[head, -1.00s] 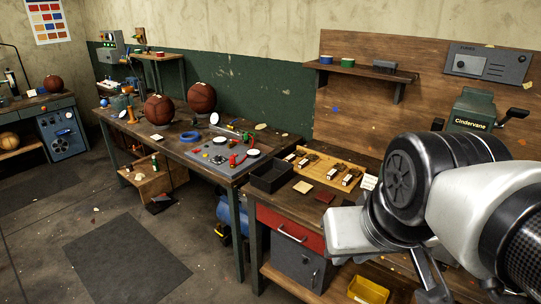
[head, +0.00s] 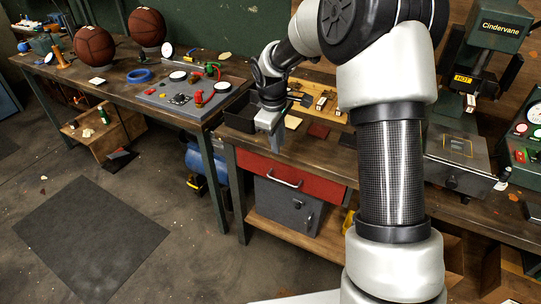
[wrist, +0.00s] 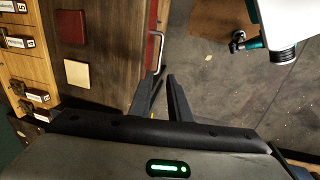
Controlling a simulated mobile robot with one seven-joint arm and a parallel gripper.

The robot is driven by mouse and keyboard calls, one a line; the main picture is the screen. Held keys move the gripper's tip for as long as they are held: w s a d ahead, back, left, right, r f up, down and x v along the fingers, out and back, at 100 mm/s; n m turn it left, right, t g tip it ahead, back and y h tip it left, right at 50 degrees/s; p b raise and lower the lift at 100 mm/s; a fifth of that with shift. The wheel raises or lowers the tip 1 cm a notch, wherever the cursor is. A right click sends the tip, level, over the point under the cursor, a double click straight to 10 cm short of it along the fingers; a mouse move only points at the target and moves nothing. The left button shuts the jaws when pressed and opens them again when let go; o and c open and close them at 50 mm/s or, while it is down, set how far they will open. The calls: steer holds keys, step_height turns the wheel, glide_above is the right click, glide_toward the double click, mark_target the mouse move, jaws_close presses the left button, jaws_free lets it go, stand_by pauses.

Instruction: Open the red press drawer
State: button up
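The red press drawer (head: 318,183) is set under the bench top in the head view. Its front looks flush with the bench, so it appears closed. A pale bar handle (head: 284,181) crosses its front. In the wrist view the drawer front is a thin red strip (wrist: 151,16), with the handle (wrist: 159,48) just beyond my fingertips. My gripper (head: 274,144) points down in front of the bench edge, above the handle in the head view. In the wrist view its two fingers (wrist: 161,75) stand apart with nothing between them. I see no contact with the handle.
On the bench top lie a red square (wrist: 77,73), a cream square (wrist: 75,23) and a wooden tray (wrist: 40,75). The floor (head: 190,240) in front is open.

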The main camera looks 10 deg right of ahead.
steer(key=f, duration=0.1)
steer(key=b, duration=0.2)
glide_above(280, 176)
steer(key=s, duration=0.5)
steer(key=f, duration=1.1)
steer(key=a+f, duration=0.1)
steer(key=f, duration=0.5)
steer(key=shift+w+f, duration=0.2)
jaws_close()
